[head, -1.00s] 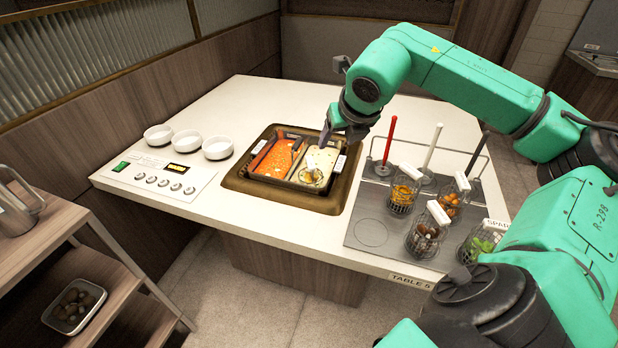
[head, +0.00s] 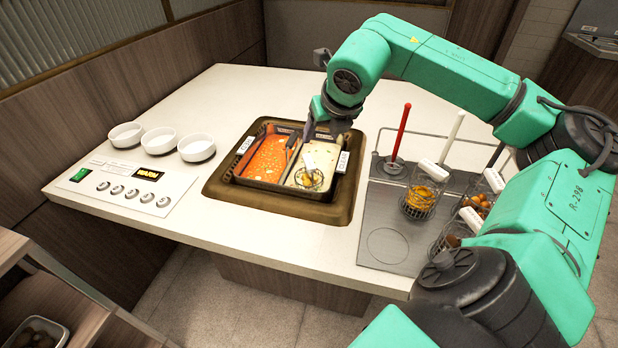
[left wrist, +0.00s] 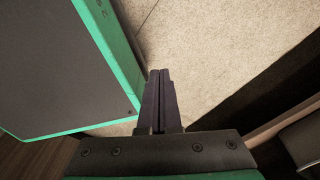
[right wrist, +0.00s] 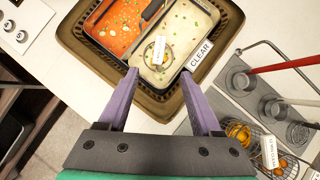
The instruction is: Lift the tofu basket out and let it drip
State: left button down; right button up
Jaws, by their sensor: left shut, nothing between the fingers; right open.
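A small round wire basket (head: 308,178) sits in the pale broth, the right-hand well of the split pot. Its white handle block stands up from it, also in the right wrist view (right wrist: 158,50); its lettering is too small to read, and the contents are mostly hidden. My right gripper (right wrist: 160,74) is open and empty, with its fingers pointing toward the basket and apart from it. In the head view, the right gripper (head: 306,132) is above the pale well, behind the basket. My left gripper (left wrist: 160,74) is shut and empty over the floor.
The left well holds red broth (head: 266,158). A tray (head: 385,250) at right carries several wire baskets, and rods stand at its back. Three white bowls (head: 161,141) and a control panel (head: 130,185) are at left. The counter's front strip is clear.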

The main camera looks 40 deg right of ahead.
jog(key=b, duration=0.2)
send_near(309, 162)
notch_tip(309, 162, up, 2)
jog(key=s, duration=0.2)
jog(key=p+x, duration=0.1)
jog(key=x, duration=0.3)
jog(key=p+x, duration=0.1)
jog(key=x, duration=0.4)
jog(key=p+x, duration=0.1)
jog(key=x, duration=0.3)
jog(key=shift+w+a+f, duration=0.1)
jog(key=shift+w+f, duration=0.05)
jog(key=shift+w, duration=0.35)
pick_arm(q)
jog(key=shift+w+d+f, duration=0.1)
jog(key=shift+w, duration=0.5)
pick_arm(e)
grip_shut()
